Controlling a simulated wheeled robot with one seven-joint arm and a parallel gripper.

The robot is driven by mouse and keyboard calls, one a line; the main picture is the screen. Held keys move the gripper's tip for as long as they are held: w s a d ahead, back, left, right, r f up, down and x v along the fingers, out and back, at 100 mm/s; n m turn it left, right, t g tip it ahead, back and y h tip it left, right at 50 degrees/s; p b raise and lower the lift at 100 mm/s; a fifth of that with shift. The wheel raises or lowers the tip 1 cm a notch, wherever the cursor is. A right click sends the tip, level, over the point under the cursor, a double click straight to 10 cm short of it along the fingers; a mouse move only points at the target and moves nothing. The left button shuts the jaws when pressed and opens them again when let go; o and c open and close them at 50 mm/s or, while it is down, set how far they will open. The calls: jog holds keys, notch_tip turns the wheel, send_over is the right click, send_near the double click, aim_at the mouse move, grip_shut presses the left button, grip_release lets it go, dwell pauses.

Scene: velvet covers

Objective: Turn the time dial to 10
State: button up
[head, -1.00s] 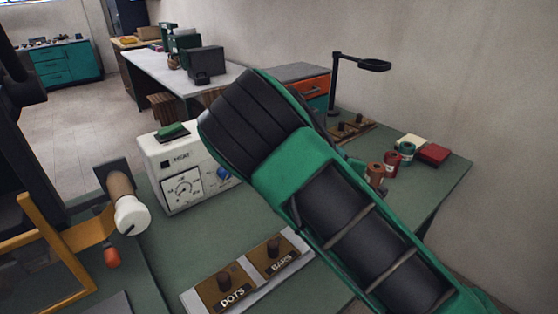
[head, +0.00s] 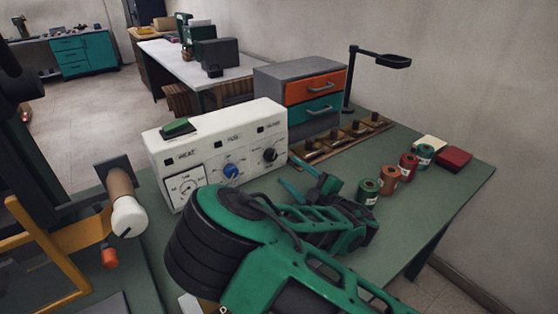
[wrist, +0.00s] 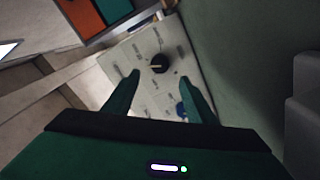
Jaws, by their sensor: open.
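A white control box (head: 215,147) stands on the green bench with a square gauge (head: 186,190), a blue dial (head: 231,171) and a black dial (head: 270,155). The labels above the two dials are too small to read surely, so I cannot tell which is the time dial. My gripper (head: 309,182) is open and empty, in front of the box's right end. In the wrist view, the black dial (wrist: 160,63) shows between and beyond the open fingertips (wrist: 161,78), with a pale pointer mark toward the left.
A drawer unit (head: 300,95) and a wooden rack with dark knobs (head: 345,140) stand right of the box. Several spools (head: 389,180), a red box (head: 453,157) and a black lamp (head: 380,60) are further right. A white-ended roller (head: 130,217) is at left.

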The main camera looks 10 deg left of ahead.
aim_at(273, 157)
jog(key=x, duration=0.9)
jog(key=shift+w+a, duration=0.2)
jog(key=shift+a, duration=0.05)
jog(key=shift+c, duration=0.2)
jog(key=c, duration=1)
